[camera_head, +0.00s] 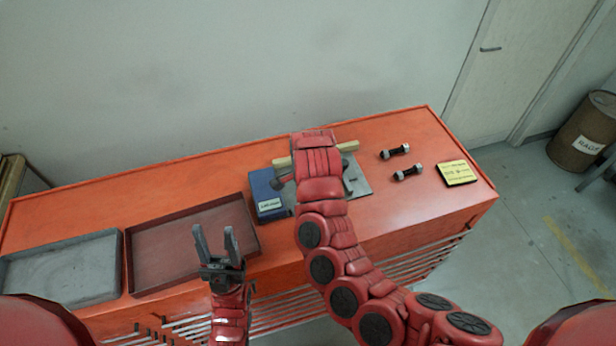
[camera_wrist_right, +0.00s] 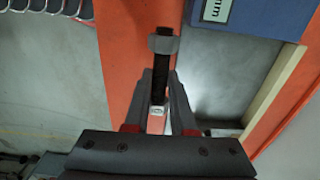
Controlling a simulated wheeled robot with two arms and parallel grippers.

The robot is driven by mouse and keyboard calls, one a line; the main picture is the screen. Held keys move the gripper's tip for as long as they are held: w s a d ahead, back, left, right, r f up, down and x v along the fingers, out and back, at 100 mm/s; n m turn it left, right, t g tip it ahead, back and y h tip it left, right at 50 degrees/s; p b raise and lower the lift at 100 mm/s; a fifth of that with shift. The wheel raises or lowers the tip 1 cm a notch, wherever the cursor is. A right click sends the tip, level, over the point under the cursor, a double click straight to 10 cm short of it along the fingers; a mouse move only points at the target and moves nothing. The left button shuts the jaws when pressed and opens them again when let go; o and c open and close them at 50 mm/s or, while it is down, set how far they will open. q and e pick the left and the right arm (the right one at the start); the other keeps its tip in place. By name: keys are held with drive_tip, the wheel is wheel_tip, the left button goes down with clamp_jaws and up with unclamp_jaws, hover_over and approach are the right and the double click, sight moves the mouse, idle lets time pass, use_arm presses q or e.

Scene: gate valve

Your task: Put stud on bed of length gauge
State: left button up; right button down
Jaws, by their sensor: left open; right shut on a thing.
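My right gripper (camera_wrist_right: 161,95) is shut on a stud (camera_wrist_right: 159,72), a black rod with a grey nut at its outer end, in the right wrist view. In the head view this gripper and stud are mostly hidden behind my right arm, over the length gauge. The gauge's grey plate (camera_head: 358,186) and a pale tan bar (camera_head: 348,147) show on either side of the arm. Whether the stud touches the gauge cannot be told. My left gripper (camera_head: 214,236) is open and empty above the bench's front edge, by the brown-red tray.
Two more studs (camera_head: 395,151) (camera_head: 408,172) lie right of the gauge, near a yellow labelled block (camera_head: 457,173). A brown-red tray (camera_head: 160,262) and a grey tray (camera_head: 60,270) lie on the orange bench (camera_head: 420,125).

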drive_tip(key=w, duration=0.4)
drive_tip(key=shift+f, duration=0.4)
drive_tip(key=shift+w+b, duration=0.3)
drive_tip(key=shift+w, duration=0.05)
drive_tip(key=shift+w+f+b, duration=0.2)
drive_tip(key=shift+w+b, duration=0.2)
drive_tip(key=shift+w, duration=0.1)
drive_tip(key=w+b, duration=0.2)
drive_tip(key=w, duration=0.2)
drive_tip(key=shift+w, duration=0.1)
drive_tip(key=b, duration=0.1)
drive_tip(key=w+b, duration=0.1)
drive_tip(key=b, duration=0.1)
drive_tip(key=shift+w+f, duration=0.2)
drive_tip(key=shift+f, duration=0.15)
drive_tip(key=shift+w+r+b, duration=0.2)
drive_tip(key=shift+w+b, duration=0.1)
drive_tip(key=shift+b, duration=0.2)
drive_tip(key=shift+w+f+b, duration=0.25)
drive_tip(key=shift+b, duration=0.9)
wheel_tip(320, 180, down, 3)
drive_tip(key=shift+f+b, duration=0.1)
drive_tip(key=shift+b, duration=0.5)
